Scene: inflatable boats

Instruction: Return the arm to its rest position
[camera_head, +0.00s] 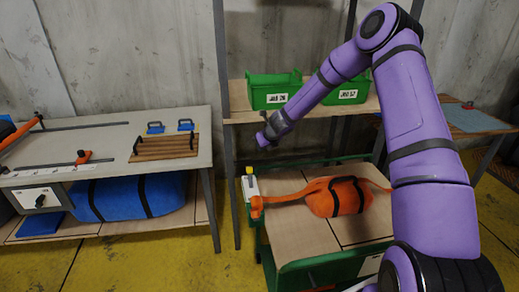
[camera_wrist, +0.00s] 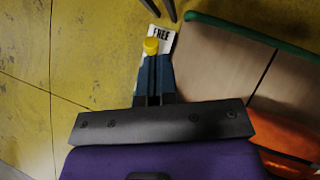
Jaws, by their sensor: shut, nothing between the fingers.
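My purple arm reaches from the right side of the head view toward the middle. My gripper (camera_head: 264,141) is above the back left corner of the wooden-topped bench (camera_head: 290,234), below and left of the green bins. In the wrist view my gripper (camera_wrist: 154,78) has its two dark fingers together, with nothing between them. A yellow-capped item (camera_head: 249,171) stands at the bench's left edge, below my gripper in the head view. Its yellow cap (camera_wrist: 150,45) shows just beyond the fingertips in the wrist view; I cannot tell the gap.
An orange strapped bundle (camera_head: 338,196) lies on the bench. Two green bins (camera_head: 273,93) (camera_head: 347,94) stand on the shelf behind my arm. A grey workbench (camera_head: 90,140) is at left, with a blue roll (camera_head: 125,197) below. Yellow floor (camera_head: 222,262) is clear between the benches.

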